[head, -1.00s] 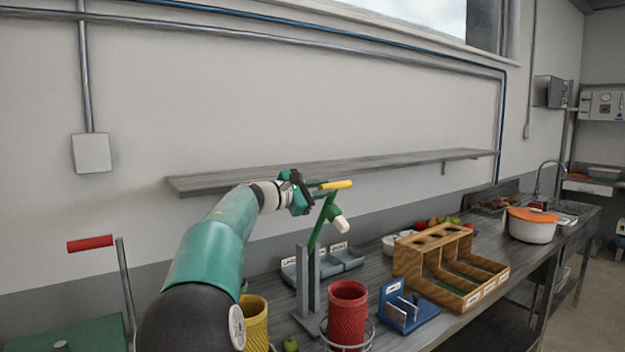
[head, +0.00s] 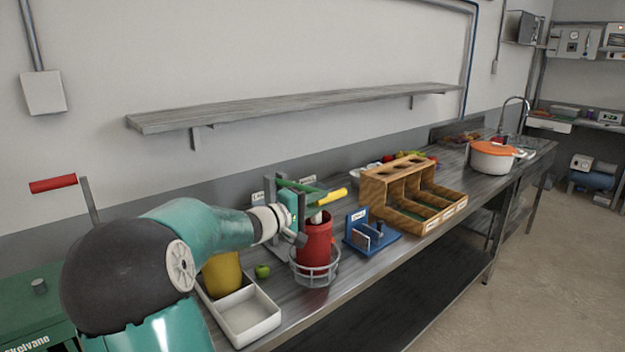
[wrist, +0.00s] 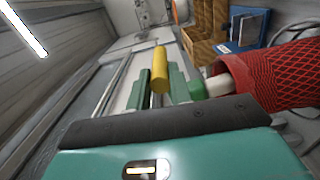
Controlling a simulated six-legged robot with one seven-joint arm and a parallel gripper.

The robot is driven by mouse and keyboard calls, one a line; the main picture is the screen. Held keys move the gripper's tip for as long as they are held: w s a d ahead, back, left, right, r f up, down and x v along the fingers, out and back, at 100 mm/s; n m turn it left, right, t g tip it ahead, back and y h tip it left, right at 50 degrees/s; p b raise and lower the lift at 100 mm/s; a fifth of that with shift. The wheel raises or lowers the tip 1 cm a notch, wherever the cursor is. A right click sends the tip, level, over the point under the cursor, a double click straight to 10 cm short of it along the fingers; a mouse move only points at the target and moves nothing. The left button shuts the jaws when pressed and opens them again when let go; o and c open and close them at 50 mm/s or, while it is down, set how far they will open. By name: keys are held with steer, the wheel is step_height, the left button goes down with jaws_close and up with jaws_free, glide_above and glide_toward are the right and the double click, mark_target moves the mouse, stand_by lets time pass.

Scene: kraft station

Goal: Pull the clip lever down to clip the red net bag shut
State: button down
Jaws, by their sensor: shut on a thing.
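The clip lever is a green arm with a yellow handle (head: 333,196); it sits low and close to level above the red net bag (head: 316,240). Its white tip (head: 317,217) is at the bag's top; whether it is fully pressed in cannot be told. The bag stands upright in a wire ring holder (head: 315,272). My gripper (head: 298,212) is at the lever, left of the bag. In the wrist view, my gripper's green fingers (wrist: 160,90) are shut around the yellow handle (wrist: 160,66), and the red bag (wrist: 275,75) is at right.
A blue stand (head: 371,240) and a wooden divided box (head: 415,200) are to the right. A shelf (head: 300,105) runs along the wall above.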

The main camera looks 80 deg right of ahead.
steer(key=shift+a+f, duration=0.1)
steer(key=shift+f, duration=2.2)
steer(key=shift+f, duration=0.1)
steer(key=c, duration=1.3)
jaws_free()
steer(key=shift+s, duration=0.1)
steer(key=v, duration=1.3)
steer(key=shift+w+a, duration=0.3)
